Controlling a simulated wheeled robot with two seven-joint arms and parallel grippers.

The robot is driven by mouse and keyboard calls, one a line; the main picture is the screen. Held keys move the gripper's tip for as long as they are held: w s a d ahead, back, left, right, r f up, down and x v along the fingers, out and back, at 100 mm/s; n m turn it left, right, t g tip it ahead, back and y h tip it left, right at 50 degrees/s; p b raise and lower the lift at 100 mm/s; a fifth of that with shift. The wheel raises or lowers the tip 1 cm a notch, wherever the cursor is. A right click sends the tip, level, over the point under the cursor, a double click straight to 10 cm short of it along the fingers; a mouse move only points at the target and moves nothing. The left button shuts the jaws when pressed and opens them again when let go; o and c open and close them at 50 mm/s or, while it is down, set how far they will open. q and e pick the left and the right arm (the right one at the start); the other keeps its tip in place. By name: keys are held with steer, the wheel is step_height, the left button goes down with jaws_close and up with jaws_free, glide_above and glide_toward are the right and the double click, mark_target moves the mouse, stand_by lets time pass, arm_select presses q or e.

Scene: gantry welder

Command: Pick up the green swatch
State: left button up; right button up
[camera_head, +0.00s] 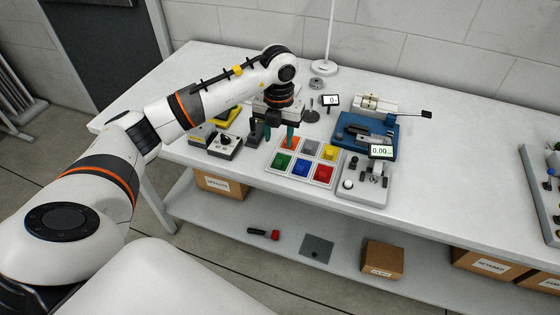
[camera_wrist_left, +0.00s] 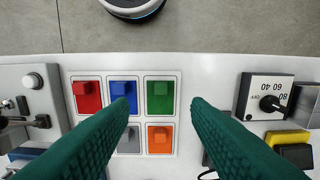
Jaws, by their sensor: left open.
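The green swatch (camera_head: 283,160) sits in the front left compartment of a white tray (camera_head: 312,184) on the bench. It also shows in the left wrist view (camera_wrist_left: 160,97), a square with a raised block on it. My left gripper (camera_head: 279,134) points down above the tray's left side, open and empty. In the left wrist view its two green fingers (camera_wrist_left: 161,104) appear on either side of the green swatch, with no contact visible. My right gripper is in neither view.
Blue (camera_head: 301,168) and red (camera_head: 323,173) swatches share the front row; orange, grey (camera_head: 311,147) and yellow (camera_head: 329,153) ones lie behind. A scale-like device (camera_head: 364,185) stands right of the tray. A dial box (camera_head: 225,146) stands left.

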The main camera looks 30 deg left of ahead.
arm_select(q)
glide_above(278, 163)
step_height(278, 163, down, 4)
steer(key=shift+d+f+p, duration=0.1)
steer(key=shift+f+p, duration=0.05)
steer(key=shift+p, duration=0.25)
step_height(278, 163, down, 4)
steer(key=shift+f+p, duration=0.15)
steer(key=shift+p, duration=0.65)
steer(key=shift+f, duration=0.45)
jaws_close()
